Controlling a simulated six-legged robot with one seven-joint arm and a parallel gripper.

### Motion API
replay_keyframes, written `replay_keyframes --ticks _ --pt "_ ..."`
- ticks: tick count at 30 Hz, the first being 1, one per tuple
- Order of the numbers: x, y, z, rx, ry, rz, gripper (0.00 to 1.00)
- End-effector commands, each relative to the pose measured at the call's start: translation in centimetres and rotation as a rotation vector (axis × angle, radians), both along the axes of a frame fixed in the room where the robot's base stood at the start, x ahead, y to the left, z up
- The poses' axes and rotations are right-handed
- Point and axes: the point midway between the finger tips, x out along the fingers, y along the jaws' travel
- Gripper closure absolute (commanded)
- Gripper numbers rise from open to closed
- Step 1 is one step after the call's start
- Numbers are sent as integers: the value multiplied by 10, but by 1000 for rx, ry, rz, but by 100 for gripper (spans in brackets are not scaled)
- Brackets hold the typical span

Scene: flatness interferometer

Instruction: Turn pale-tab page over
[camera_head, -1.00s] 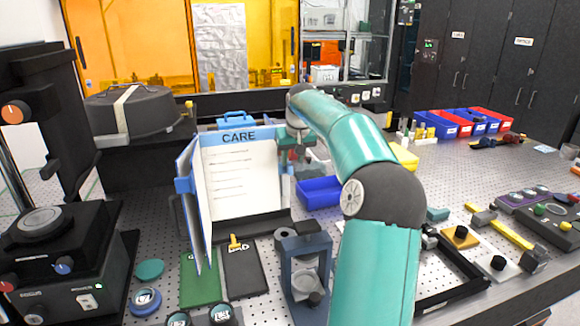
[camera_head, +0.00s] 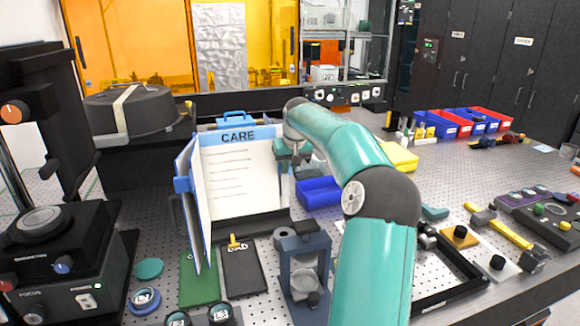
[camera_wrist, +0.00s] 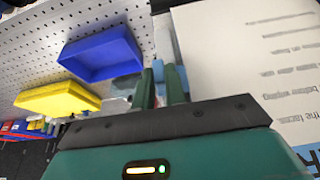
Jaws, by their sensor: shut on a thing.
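The flip booklet (camera_head: 183,185) stands upright on the bench, with some pages folded over to its left. Its CARE page (camera_head: 240,175) faces me, white with a blue header and lines of text. My gripper (camera_head: 293,165) is at this page's right edge. The wrist view shows the white page (camera_wrist: 240,60) close on the right and my gripper's two green fingers (camera_wrist: 161,80) close together at its edge. They are shut on the page's edge, where a small pale piece shows between them. The tab itself is mostly hidden by the fingers.
A blue bin (camera_head: 320,192) and a yellow bin (camera_head: 400,157) lie right of the booklet. A dark-blue stand (camera_head: 304,265), a green plate (camera_head: 198,285) and a black plate (camera_head: 244,270) lie in front. A black dome-shaped case (camera_head: 132,108) stands at the back left.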

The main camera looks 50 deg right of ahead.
Motion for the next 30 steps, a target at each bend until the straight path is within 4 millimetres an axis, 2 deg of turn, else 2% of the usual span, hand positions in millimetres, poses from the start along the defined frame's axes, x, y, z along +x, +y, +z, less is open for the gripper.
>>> replay_keyframes --ticks 8,17,23,30 --pt "-7 5 3 -7 1 -31 100" --pt "-32 29 8 -26 12 -157 100" --pt "-55 57 13 -43 19 -292 100" --pt "-82 104 19 -65 32 -493 100"
